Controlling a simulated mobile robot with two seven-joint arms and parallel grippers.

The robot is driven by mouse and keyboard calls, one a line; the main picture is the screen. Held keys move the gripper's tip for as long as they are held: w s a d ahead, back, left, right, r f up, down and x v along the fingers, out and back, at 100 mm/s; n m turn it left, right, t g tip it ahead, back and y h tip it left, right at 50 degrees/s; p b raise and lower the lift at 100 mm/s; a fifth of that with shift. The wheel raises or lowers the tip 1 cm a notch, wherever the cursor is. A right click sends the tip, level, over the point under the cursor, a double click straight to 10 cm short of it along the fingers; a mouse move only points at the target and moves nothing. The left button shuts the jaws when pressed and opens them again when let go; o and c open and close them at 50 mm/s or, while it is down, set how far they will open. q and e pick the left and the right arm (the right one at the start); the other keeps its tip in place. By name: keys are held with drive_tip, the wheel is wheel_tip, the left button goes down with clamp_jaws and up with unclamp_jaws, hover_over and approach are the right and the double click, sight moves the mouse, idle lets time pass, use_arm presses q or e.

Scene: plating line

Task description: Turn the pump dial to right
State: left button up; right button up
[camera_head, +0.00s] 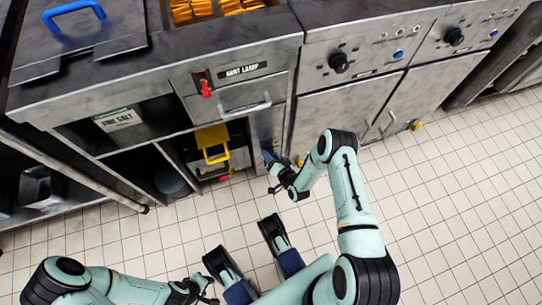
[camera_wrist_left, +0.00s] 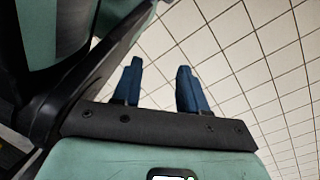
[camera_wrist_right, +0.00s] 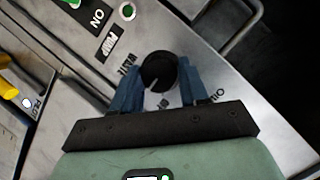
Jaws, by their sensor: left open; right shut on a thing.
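The pump dial (camera_wrist_right: 158,70) is a round black knob with a pale pointer line, on a steel panel in the right wrist view. Its pointer aims down and slightly left in that picture. My right gripper (camera_wrist_right: 157,82) has its blue fingers on either side of the dial and is shut on it. In the head view my right gripper (camera_head: 269,160) reaches the cabinet's narrow front panel, and the dial is hidden there. My left gripper (camera_wrist_left: 158,75) is open and empty above the tiled floor in the left wrist view.
The tiled floor (camera_head: 460,200) is clear at right.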

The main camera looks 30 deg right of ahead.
use_arm(q)
drive_tip(key=shift+s+a+f+g+b, duration=0.15)
drive_tip(key=shift+s+f+b, duration=0.1)
drive_tip(key=shift+s, duration=0.2)
drive_tip(key=shift+s+d+f+g+b, duration=0.1)
drive_tip(key=shift+s+f+g, duration=0.1)
drive_tip(key=shift+s, duration=0.25)
use_arm(e)
drive_tip(key=shift+d+m+t+y, duration=0.35)
drive_tip(key=shift+m+y, duration=0.15)
drive_tip(key=shift+m, duration=0.4)
drive_tip(key=shift+w, duration=0.1)
drive_tip(key=o, duration=1)
drive_tip(key=shift+o, duration=0.2)
drive_tip(key=shift+a, duration=0.15)
use_arm(q)
drive_tip(key=w+d+r+t+p, duration=0.1)
drive_tip(key=w+r+t+p, duration=0.2)
drive_tip(key=w+r, duration=0.3)
drive_tip(key=w+p, duration=0.1)
drive_tip(key=w, duration=0.1)
drive_tip(key=shift+w, duration=0.3)
use_arm(e)
drive_tip(key=v, duration=1.3)
